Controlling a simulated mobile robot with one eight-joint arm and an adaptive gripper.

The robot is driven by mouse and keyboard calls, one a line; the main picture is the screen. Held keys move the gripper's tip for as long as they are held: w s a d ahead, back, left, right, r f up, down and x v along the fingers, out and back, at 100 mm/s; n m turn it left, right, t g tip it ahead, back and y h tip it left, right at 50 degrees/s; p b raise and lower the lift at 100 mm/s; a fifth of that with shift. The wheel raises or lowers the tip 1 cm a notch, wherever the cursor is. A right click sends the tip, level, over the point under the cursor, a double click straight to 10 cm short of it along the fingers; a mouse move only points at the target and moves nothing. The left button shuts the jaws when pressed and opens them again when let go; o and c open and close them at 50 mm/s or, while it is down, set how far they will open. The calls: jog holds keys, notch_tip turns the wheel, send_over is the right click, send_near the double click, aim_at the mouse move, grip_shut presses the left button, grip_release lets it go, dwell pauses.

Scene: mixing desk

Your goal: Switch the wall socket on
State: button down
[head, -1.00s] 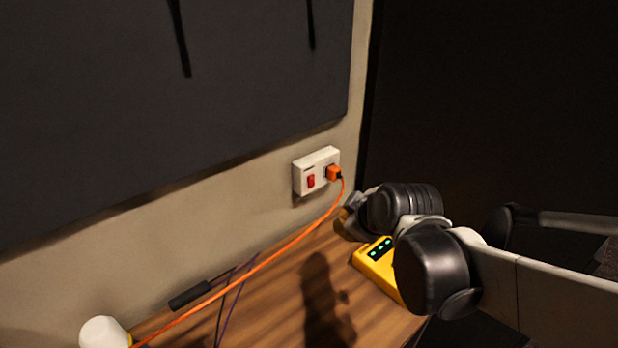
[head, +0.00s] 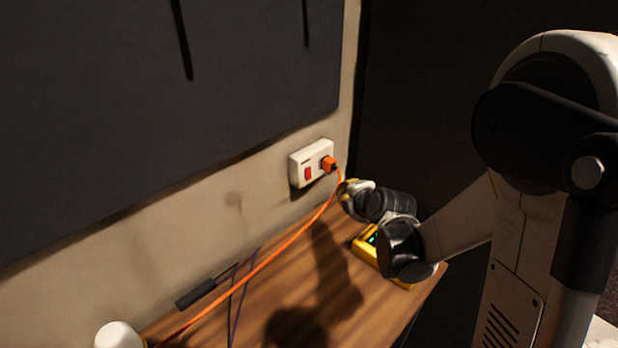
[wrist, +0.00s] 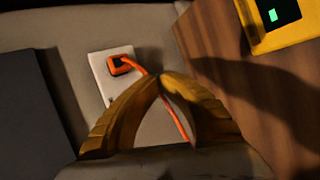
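The white wall socket (head: 297,170) is mounted on the wall above the desk, with a red rocker switch (head: 308,173) on its left part and an orange plug (head: 328,163) on its right. Whether the switch is on or off is too small to tell. My gripper (head: 345,188) is just right of and below the socket, apart from it. In the wrist view, the fingertips of my gripper (wrist: 161,77) meet with nothing seen between them. The socket (wrist: 98,65) and plug (wrist: 118,66) show beyond them; the switch is not visible there, probably behind the left finger.
An orange cable (head: 262,257) runs from the plug down along the wooden desk (head: 290,290). A yellow device (head: 364,245) with a green display sits under my arm. A black-handled tool (head: 195,294) and a white rounded object (head: 118,336) lie left. A dark panel (head: 130,110) covers the upper wall.

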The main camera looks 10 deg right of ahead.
aim_at(308, 174)
jog(key=w+a+f, duration=0.1)
jog(key=w+a, duration=0.4)
jog(key=w, duration=0.2)
dwell(0.5)
jog(key=shift+w+b, duration=0.2)
jog(key=shift+b, duration=0.1)
dwell(1.0)
jog(key=shift+w+a+f, duration=0.1)
jog(key=shift+w+a, duration=0.05)
jog(key=shift+w, duration=0.1)
jog(key=shift+w+a, duration=0.2)
jog(key=shift+w, duration=0.1)
dwell(0.7)
jog(key=shift+s+d, duration=0.1)
jog(key=shift+s, duration=0.05)
jog(key=shift+s+d+b, duration=0.3)
jog(key=shift+s, duration=0.2)
